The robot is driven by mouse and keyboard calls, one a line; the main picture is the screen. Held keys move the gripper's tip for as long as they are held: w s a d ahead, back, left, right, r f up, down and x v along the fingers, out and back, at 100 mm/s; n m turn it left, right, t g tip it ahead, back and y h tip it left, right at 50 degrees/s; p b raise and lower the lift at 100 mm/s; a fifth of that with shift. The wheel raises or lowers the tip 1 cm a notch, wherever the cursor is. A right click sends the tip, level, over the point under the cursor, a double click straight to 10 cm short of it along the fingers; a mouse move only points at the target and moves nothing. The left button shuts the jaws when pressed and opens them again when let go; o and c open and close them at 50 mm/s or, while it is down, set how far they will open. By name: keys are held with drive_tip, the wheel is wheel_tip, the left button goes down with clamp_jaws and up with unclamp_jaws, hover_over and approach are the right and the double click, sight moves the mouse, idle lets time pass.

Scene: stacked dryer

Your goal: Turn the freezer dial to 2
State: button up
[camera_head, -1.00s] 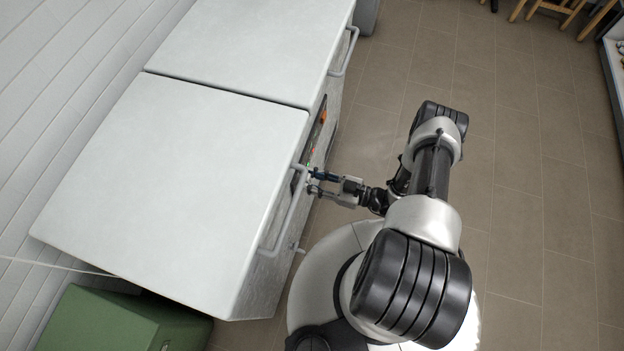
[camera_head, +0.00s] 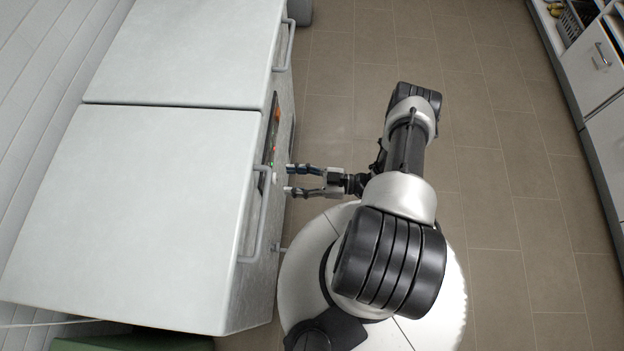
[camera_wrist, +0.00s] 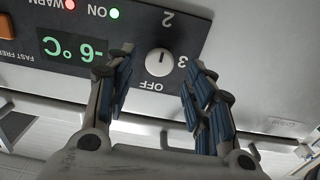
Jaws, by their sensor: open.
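The white freezer dial (camera_wrist: 159,62) sits on the dark control panel (camera_wrist: 134,30) in the wrist view, which shows the panel upside down. The labels 2, 3 and OFF are around it. A short dark mark on the dial points up in the picture, roughly toward the 2. My gripper (camera_wrist: 158,78) is open, with one finger on each side of the dial in the picture. In the head view my gripper (camera_head: 288,180) is just off the front of the white freezer (camera_head: 130,200), with a gap to it; the dial shows there only as a small pale spot.
The panel shows a green -6 °C display (camera_wrist: 74,48) and lit red and green lamps. A bar handle (camera_head: 258,215) runs along the freezer's front. A second white lidded unit (camera_head: 190,50) adjoins it. Floor to the right is clear up to a cabinet (camera_head: 590,70).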

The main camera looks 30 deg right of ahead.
drive_tip(key=v, duration=0.7)
drive_tip(key=shift+s+d, duration=0.1)
